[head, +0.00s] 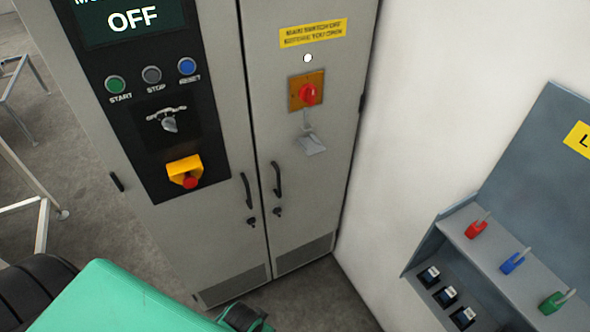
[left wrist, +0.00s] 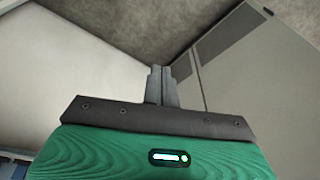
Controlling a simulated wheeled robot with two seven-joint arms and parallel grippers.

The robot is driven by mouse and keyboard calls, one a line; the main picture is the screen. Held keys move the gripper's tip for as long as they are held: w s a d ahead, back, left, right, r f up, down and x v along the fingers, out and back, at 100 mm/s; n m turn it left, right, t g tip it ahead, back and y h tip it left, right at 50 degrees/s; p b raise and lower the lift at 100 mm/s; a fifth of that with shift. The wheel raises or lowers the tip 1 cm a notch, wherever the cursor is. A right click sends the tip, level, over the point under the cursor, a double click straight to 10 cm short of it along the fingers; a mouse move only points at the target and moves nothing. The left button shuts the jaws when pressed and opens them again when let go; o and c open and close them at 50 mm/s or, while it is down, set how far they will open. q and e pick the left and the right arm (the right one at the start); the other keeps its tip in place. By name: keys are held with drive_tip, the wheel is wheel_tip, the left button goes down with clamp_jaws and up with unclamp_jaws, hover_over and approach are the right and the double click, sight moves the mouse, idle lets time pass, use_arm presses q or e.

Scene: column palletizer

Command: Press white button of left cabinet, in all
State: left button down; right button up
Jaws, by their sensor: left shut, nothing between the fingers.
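The grey two-door cabinet (head: 215,225) stands left of centre in the head view. A small round white button (head: 308,58) is on its right door, below a yellow label (head: 313,33) and above a red rotary switch (head: 308,94) on an orange plate. My left arm's green link shows at the bottom left of the head view. In the left wrist view my left gripper (left wrist: 160,86) is shut and empty, with a grey cabinet surface (left wrist: 245,75) to its right. I cannot see it touching anything. My right gripper is not in view.
The left door's black panel (head: 210,130) has an OFF screen, green start (head: 115,85), grey stop (head: 152,75) and blue reset (head: 187,66) buttons, and a red emergency stop (head: 190,182). A grey wall unit (head: 520,145) with colored padlocks stands right, beyond a white wall.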

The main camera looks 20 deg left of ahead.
use_arm(q)
drive_tip(key=w+d+r+t+p, duration=0.1)
drive_tip(key=w+r, duration=0.2)
drive_tip(key=r, duration=0.5)
drive_tip(key=w+r+p, duration=0.2)
drive_tip(key=w+r, duration=0.1)
drive_tip(key=r, duration=0.6)
drive_tip(key=w+d+r+t+p, duration=0.1)
drive_tip(key=w+r, duration=0.2)
drive_tip(key=r, duration=0.5)
drive_tip(key=w+d+r+n+t, duration=0.1)
drive_tip(key=w+d+r+t, duration=0.15)
drive_tip(key=w+r, duration=1.45)
drive_tip(key=w+d+r+n+t, duration=0.2)
drive_tip(key=w+r+t, duration=0.1)
drive_tip(key=w+r, duration=1.4)
wheel_tip(320, 180, up, 24)
drive_tip(key=w+a+n+t, duration=0.2)
drive_tip(key=s+a+r+n+t+y, duration=0.1)
drive_tip(key=s+a+r+n, duration=0.1)
drive_tip(key=r, duration=1)
drive_tip(key=s+a+r+n+t+y, duration=0.1)
drive_tip(key=s+a+r+n, duration=0.1)
drive_tip(key=r, duration=1)
drive_tip(key=shift+s+a+r, duration=0.3)
drive_tip(key=shift+s+a, duration=0.25)
drive_tip(key=shift+s, duration=0.05)
